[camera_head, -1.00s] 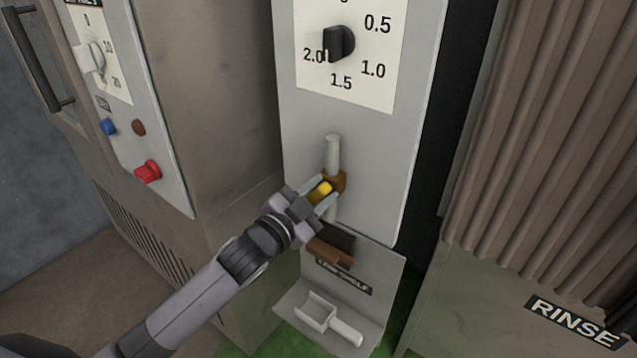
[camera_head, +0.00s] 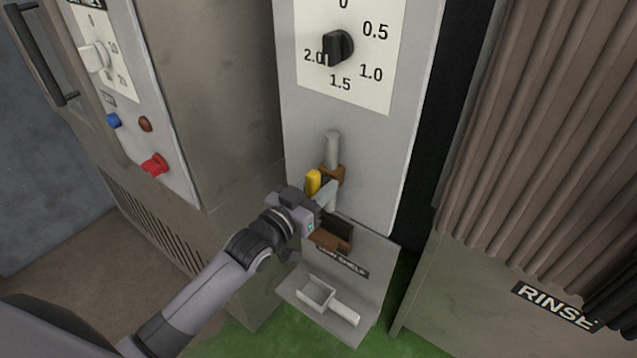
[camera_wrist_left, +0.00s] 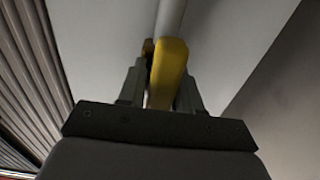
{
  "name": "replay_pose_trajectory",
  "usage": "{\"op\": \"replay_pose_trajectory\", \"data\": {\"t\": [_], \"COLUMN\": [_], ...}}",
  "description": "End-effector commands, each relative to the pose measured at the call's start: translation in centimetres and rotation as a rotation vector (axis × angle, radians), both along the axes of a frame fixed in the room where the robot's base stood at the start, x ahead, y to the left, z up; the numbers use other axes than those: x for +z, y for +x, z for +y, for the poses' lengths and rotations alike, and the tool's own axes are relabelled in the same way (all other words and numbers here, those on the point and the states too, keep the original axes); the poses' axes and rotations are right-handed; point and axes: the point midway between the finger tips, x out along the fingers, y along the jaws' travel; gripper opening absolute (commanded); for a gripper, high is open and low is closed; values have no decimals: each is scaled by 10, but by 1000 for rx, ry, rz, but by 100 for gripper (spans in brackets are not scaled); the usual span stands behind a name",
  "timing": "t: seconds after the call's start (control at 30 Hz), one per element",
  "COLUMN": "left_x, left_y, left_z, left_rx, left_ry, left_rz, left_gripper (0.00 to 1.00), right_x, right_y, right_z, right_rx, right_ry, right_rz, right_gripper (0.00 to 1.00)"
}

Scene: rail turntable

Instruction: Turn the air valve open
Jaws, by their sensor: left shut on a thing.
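The air valve has a yellow handle (camera_head: 313,182) and a brown body (camera_head: 332,173) on a grey vertical pipe (camera_head: 332,148) fixed to a light panel. In the head view the handle points up and slightly left of the body. My left gripper (camera_head: 322,193) is shut on the handle, and its fingers hide part of the valve. In the left wrist view the handle (camera_wrist_left: 168,72) stands between the two fingers (camera_wrist_left: 160,88), with the pipe behind. My right gripper does not show.
A black knob (camera_head: 338,47) on a numbered dial sits above the valve.

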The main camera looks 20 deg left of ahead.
Motion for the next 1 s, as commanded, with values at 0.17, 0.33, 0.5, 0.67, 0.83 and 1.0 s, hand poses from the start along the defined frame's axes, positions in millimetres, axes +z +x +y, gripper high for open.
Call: {"op": "replay_pose_trajectory", "data": {"t": [0.17, 0.33, 0.5, 0.67, 0.83, 1.0], "left_x": [0, 0, 0, 0, 0, -1], "left_y": [0, 0, 0, 0, -2, -17], "left_z": [0, 0, 0, 0, 1, 7], "left_rx": [0, 0, 0, 0, 0, 1], "left_ry": [-13, -13, -12, -11, -9, -9], "left_rz": [3, 3, 3, 3, 3, 5], "left_gripper": [3, 4, 49, 49, 49, 49], "right_x": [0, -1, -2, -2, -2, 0], "right_y": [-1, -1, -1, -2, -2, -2], "right_z": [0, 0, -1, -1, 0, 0], "right_rx": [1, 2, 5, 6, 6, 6], "right_ry": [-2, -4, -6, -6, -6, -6], "right_rz": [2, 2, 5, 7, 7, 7], "right_gripper": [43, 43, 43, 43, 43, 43]}}
